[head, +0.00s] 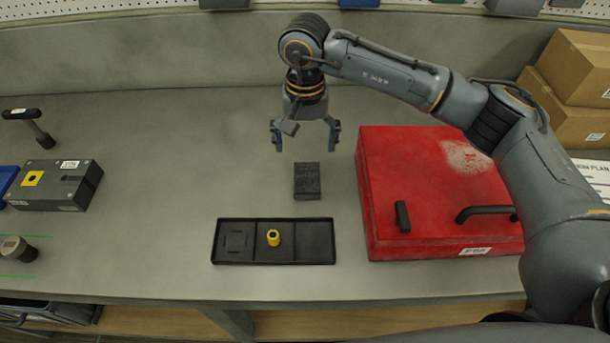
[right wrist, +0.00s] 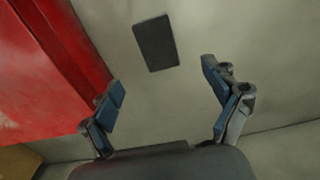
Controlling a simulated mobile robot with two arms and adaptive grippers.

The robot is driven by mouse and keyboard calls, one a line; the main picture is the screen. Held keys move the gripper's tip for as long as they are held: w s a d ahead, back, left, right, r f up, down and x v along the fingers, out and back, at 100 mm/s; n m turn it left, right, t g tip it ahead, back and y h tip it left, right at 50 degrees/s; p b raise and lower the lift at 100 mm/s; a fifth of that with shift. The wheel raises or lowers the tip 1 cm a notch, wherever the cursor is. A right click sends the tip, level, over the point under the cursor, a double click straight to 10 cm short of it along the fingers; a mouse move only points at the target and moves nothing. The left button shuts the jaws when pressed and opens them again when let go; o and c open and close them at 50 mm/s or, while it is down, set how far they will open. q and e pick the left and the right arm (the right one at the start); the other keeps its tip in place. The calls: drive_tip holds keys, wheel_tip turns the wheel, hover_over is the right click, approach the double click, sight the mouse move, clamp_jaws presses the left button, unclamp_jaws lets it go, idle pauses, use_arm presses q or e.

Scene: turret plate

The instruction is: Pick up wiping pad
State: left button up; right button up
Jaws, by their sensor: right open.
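The wiping pad (head: 307,181) is a small dark grey block lying on the grey bench, between the black tray and my right gripper in the head view. In the right wrist view the pad (right wrist: 156,43) lies flat beyond the fingertips, near the top middle. My right gripper (head: 306,137) is open and empty, with its fingers pointing down. It is above the bench, apart from the pad and on its far side in the head view. The open fingers also show in the right wrist view (right wrist: 165,85). My left gripper is not in view.
A red case (head: 430,220) with black handles stands right of the pad. A black tray (head: 318,242) with a yellow part (head: 273,238) lies in front. A dark grey box (head: 60,187) and a hammer-like tool (head: 38,128) are at left. Cardboard boxes (head: 570,70) stand back right.

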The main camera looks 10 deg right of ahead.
drive_tip(key=p, duration=0.1)
hover_over(307, 176)
drive_tip(key=f, duration=0.4)
drive_tip(key=shift+s+a+f, duration=0.2)
drive_tip(key=shift+f, duration=0.05)
drive_tip(key=shift+w+f, duration=0.1)
drive_tip(key=shift+f, duration=0.5)
drive_tip(key=f+p, duration=0.3)
drive_tip(key=f, duration=0.1)
drive_tip(key=shift+d, duration=0.2)
drive_tip(key=shift+f+p, duration=0.35)
drive_tip(key=shift+f, duration=0.05)
drive_tip(key=shift+w+f, duration=0.1)
drive_tip(key=shift+f, duration=0.1)
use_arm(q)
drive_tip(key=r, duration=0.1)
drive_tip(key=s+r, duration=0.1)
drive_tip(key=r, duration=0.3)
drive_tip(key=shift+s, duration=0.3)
use_arm(e)
drive_tip(key=c, duration=1.1)
